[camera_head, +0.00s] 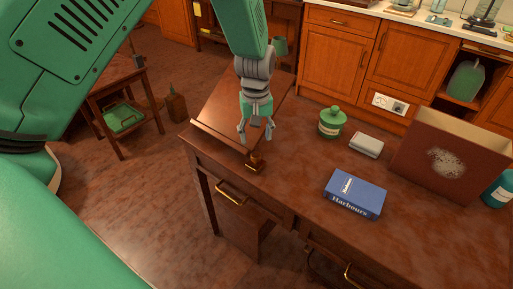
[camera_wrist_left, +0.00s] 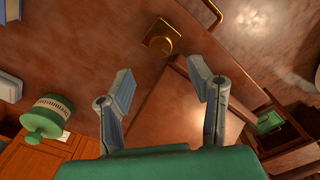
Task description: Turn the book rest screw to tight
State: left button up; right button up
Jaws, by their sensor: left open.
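The wooden book rest (camera_head: 222,112) stands on the near left part of the desk, its sloped board partly hidden behind my gripper. A brass screw (camera_head: 254,164) with a dark wooden upper part sits by its front right corner. In the left wrist view the brass screw (camera_wrist_left: 162,40) shows beyond the fingertips, near the top middle. My left gripper (camera_head: 256,136) points down above the screw, apart from it. Its fingers are spread with nothing between them, as the left wrist view (camera_wrist_left: 160,80) also shows. My right gripper is not in view.
On the desk (camera_head: 290,187) are a green lidded jar (camera_head: 331,123), a small pale box (camera_head: 366,145), a blue book (camera_head: 355,194) and a large brown box (camera_head: 452,158). A brass drawer handle (camera_head: 231,195) is on the desk front. Bare desktop lies right of the screw.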

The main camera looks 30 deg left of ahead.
aim_at(256, 154)
pick_arm(q)
jog(key=shift+r, duration=2.25)
